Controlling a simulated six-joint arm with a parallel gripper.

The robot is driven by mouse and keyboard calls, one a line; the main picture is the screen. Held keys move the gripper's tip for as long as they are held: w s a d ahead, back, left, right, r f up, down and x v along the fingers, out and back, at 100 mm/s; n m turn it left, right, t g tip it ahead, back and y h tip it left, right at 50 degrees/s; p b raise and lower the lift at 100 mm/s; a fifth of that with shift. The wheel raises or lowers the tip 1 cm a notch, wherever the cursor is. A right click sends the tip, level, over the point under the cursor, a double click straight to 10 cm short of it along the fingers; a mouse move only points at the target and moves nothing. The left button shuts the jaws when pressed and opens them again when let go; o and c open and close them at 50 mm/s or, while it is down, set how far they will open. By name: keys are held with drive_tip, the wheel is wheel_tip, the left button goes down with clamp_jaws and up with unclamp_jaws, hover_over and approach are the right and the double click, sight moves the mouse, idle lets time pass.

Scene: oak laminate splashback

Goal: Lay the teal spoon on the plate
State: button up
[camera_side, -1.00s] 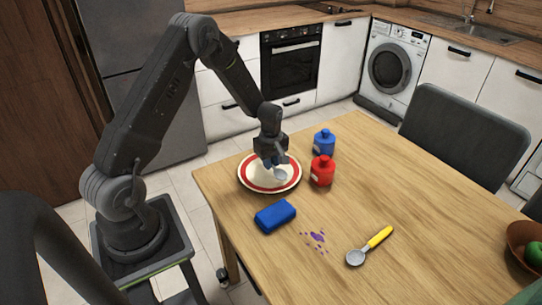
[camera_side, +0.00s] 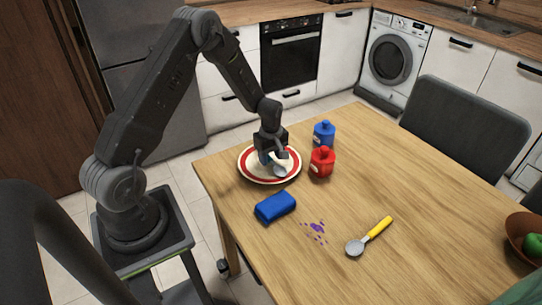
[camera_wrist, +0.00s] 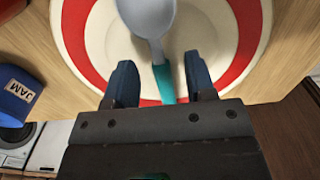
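The teal spoon has a grey bowl and a teal handle (camera_wrist: 163,84). It is over the white plate with a red ring (camera_wrist: 243,22), and appears to lie on it. In the side view the spoon's bowl (camera_side: 280,171) is at the front right of the plate (camera_side: 246,172). My gripper (camera_wrist: 162,82) is low over the plate, with its two blue-tipped fingers on either side of the handle. Gaps show between the handle and both fingers, so it is open. In the side view my gripper (camera_side: 272,159) hides most of the handle.
A red bottle (camera_side: 322,163) and a blue bottle (camera_side: 324,135) stand close right of the plate. A blue sponge-like block (camera_side: 275,207), purple spots (camera_side: 317,232) and a yellow-handled spoon (camera_side: 369,237) are nearer the front. A brown bowl (camera_side: 519,240) is at the right edge.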

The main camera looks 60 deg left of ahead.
drive_tip(key=shift+r, duration=0.1)
wheel_tip(320, 180, up, 14)
idle(0.6)
drive_tip(key=s+d+r+m+t, duration=0.4)
drive_tip(key=s+d+r+m, duration=0.8)
drive_tip(key=d+r, duration=0.35)
drive_tip(key=s+d+m, duration=0.1)
drive_tip(key=s+m, duration=0.2)
drive_tip(key=s, duration=0.2)
drive_tip(key=s+d+r+m+t, duration=0.1)
drive_tip(key=s+d+m, duration=0.1)
drive_tip(key=s+m, duration=0.1)
drive_tip(key=shift+s+d+r+t, duration=0.2)
drive_tip(key=shift+s+d+t, duration=0.1)
drive_tip(key=shift+s, duration=0.55)
